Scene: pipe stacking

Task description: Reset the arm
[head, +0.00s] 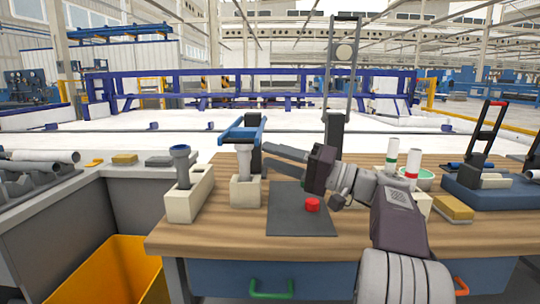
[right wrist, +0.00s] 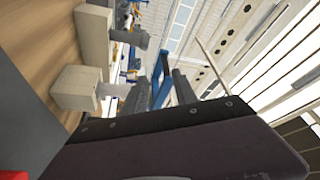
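My right gripper (head: 270,153) reaches in from the right above the table. Its two dark fingers point left and stand apart with nothing between them; they also show in the right wrist view (right wrist: 168,88). A grey pipe with a blue collar (head: 181,165) stands upright in a beige block (head: 190,198) at the left. A second grey pipe (head: 244,165) stands in another beige block (head: 245,192), left of my right gripper and apart from it. My left gripper is not in view.
A dark mat (head: 290,222) with a red round piece (head: 312,205) lies on the wooden table (head: 225,238). White pipes with green (head: 392,158) and red (head: 412,172) bands stand at the right. A yellow bin (head: 115,275) stands lower left. A blue bracket (head: 245,130) rises behind.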

